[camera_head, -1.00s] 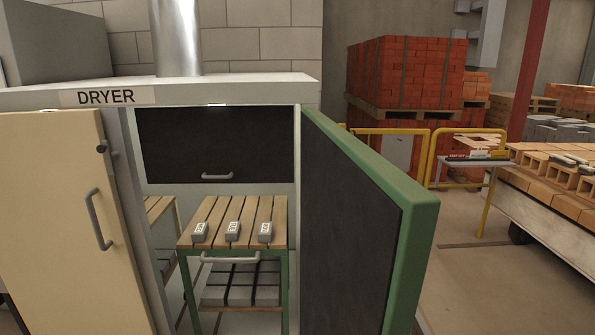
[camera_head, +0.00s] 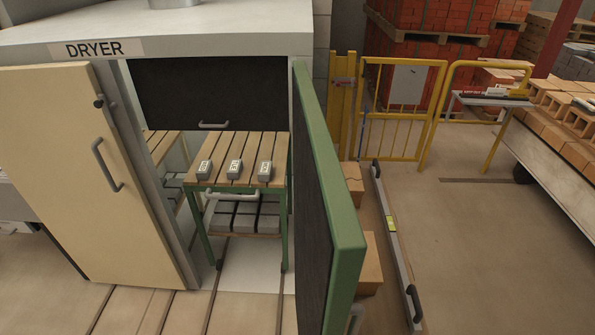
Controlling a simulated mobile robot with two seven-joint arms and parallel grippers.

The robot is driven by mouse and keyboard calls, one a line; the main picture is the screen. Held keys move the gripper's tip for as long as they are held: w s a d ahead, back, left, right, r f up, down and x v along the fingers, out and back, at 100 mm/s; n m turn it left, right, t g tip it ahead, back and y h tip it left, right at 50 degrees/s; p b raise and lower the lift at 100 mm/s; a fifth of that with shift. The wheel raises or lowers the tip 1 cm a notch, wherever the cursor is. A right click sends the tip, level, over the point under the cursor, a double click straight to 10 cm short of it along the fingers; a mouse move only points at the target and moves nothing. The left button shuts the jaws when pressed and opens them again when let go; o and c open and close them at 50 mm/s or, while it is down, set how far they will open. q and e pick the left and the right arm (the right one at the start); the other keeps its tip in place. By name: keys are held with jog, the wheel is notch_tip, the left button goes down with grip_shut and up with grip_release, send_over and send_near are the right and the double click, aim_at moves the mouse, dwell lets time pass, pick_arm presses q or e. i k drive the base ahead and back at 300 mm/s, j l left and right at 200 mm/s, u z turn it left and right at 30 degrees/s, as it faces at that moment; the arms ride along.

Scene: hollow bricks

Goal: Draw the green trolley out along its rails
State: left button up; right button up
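The green trolley (camera_head: 285,205) stands inside the right-hand bay of the dryer (camera_head: 220,30), with a slatted wooden top. Three small grey labelled blocks (camera_head: 235,169) sit on that top, and several grey bricks (camera_head: 245,217) lie on its lower shelf. Its pale handle (camera_head: 240,195) runs across the front. Dark rails (camera_head: 213,290) run from under the trolley out along the floor. The green-edged dryer door (camera_head: 335,200) stands open on the right of the bay. Neither of my grippers is in view.
A cream door (camera_head: 85,170) covers the left bay. A yellow gate (camera_head: 400,95) stands behind. Floor before the trolley looks clear.

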aim_at(245, 207)
jog(key=i+l+u, duration=0.15)
jog(key=l+u, duration=0.25)
jog(key=l, duration=0.5)
jog(key=l+u, duration=0.4)
jog(key=l, duration=0.5)
jog(key=i+u, duration=0.35)
jog(key=i, duration=0.3)
jog(key=i+z, duration=0.35)
jog(key=i, duration=0.25)
